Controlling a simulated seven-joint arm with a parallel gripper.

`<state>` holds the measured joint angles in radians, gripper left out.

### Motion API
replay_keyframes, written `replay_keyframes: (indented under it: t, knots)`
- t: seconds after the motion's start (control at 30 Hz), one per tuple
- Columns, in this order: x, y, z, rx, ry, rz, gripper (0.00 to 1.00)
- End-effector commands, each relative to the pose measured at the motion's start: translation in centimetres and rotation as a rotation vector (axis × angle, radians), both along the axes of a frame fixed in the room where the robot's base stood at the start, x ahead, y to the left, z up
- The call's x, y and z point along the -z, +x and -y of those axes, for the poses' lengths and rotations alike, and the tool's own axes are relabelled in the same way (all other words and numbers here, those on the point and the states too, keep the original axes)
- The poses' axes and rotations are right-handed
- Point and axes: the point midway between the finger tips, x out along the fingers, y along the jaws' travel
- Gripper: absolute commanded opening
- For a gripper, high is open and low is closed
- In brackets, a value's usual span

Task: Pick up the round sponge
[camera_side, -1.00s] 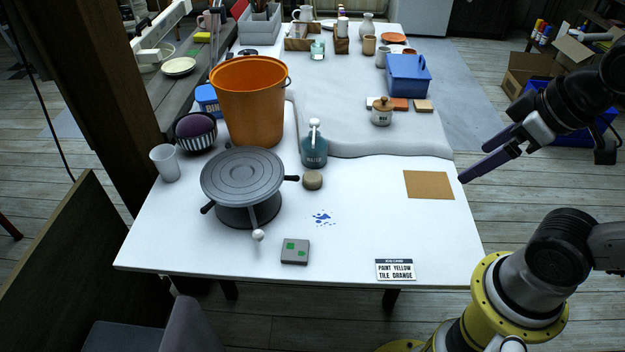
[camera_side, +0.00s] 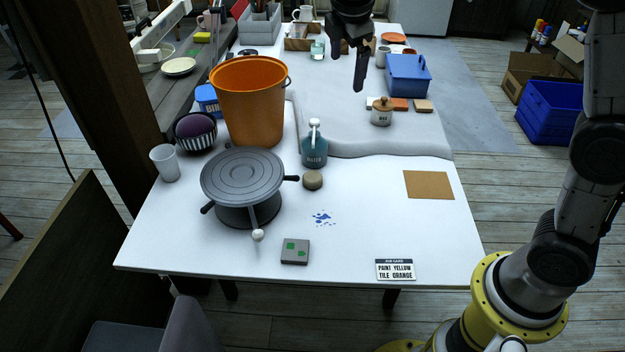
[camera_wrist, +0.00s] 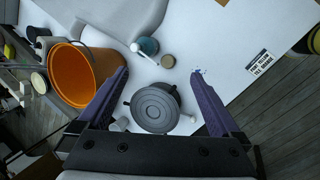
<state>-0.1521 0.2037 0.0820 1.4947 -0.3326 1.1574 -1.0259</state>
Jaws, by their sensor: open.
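The round sponge (camera_side: 312,179) is a small tan disc lying on the white table. It sits just in front of the blue-green water bottle (camera_side: 314,146) and right of the grey banding wheel (camera_side: 243,181). In the wrist view the sponge (camera_wrist: 168,61) lies beyond the fingers, between the bottle (camera_wrist: 147,47) and the blue spots. My gripper (camera_side: 347,64) is open and empty, high above the back part of the table, well apart from the sponge. In the wrist view my gripper's two purple fingers (camera_wrist: 160,82) are spread wide.
A tall orange bucket (camera_side: 253,106) stands behind the wheel. A blue box (camera_side: 407,76) and a lidded jar (camera_side: 382,112) stand at the back right. Table around the blue spots is mostly clear.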

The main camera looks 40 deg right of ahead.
Motion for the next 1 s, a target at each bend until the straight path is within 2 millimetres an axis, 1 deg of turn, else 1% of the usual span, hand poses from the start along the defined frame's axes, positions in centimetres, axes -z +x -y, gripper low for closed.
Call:
replay_keyframes:
  t: [0.03,0.1,0.17,0.23,0.3,0.37,0.4,0.5,0.6,0.73,1.0]
  knots:
    - [1.9,1.8,-0.7,-0.037,-0.025,-0.040,1.00]
    - [4.3,4.0,-1.5,-0.083,-0.056,-0.087,1.00]
    - [6.7,5.6,-2.3,-0.117,-0.081,-0.125,1.00]
    - [9.6,7.2,-3.3,-0.150,-0.104,-0.169,1.00]
    - [12.6,8.3,-4.2,-0.170,-0.122,-0.208,1.00]
    - [15.1,8.9,-4.9,-0.184,-0.134,-0.240,1.00]
    - [16.7,9.0,-5.3,-0.192,-0.140,-0.261,1.00]
    - [19.8,8.9,-6.1,-0.208,-0.150,-0.310,1.00]
    - [21.6,8.4,-6.5,-0.218,-0.157,-0.343,1.00]
    - [22.9,8.3,-6.5,-0.224,-0.160,-0.353,1.00]
    - [27.5,8.2,-4.5,-0.222,-0.159,-0.354,1.00]
